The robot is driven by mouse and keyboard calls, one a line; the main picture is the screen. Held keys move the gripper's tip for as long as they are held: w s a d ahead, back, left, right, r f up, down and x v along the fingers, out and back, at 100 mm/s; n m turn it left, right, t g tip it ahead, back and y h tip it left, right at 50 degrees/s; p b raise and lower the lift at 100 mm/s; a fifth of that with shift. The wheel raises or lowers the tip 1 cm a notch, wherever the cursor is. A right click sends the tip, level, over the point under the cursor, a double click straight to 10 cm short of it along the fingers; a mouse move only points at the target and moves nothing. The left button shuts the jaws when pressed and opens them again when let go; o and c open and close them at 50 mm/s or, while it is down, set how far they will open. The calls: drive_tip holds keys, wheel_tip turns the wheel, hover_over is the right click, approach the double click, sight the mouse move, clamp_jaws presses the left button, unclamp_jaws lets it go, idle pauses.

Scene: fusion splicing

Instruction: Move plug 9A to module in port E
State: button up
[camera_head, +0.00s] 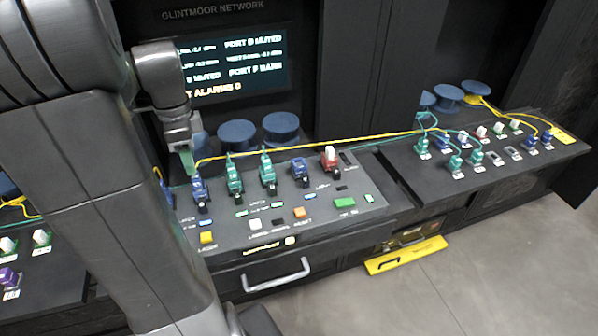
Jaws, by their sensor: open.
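My gripper (188,163) is open and points down just above and left of a blue plug with a yellow cable (197,187). That plug stands at the left of a row on the middle console (225,233). I cannot read which plug is 9A or which port is E. My arm hides the left end of this console. Whether the gripper touches the blue plug is unclear.
A right console (400,165) holds several green, blue, white and red plugs. The yellow cable (330,142) crosses above both consoles. Blue spools (281,126) stand behind. A screen (235,62) hangs above. A yellow tray (405,255) lies low in front.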

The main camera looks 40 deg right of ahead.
wheel_tip(320, 180, down, 6)
drive_tip(key=b, duration=0.3)
drive_tip(key=shift+f+b, duration=0.25)
drive_tip(key=shift+b, duration=0.15)
drive_tip(key=shift+p, duration=0.35)
idle(0.6)
clamp_jaws()
drive_tip(key=shift+r, duration=0.15)
drive_tip(key=shift+r+p, duration=2.7)
drive_tip(key=shift+r, duration=0.2)
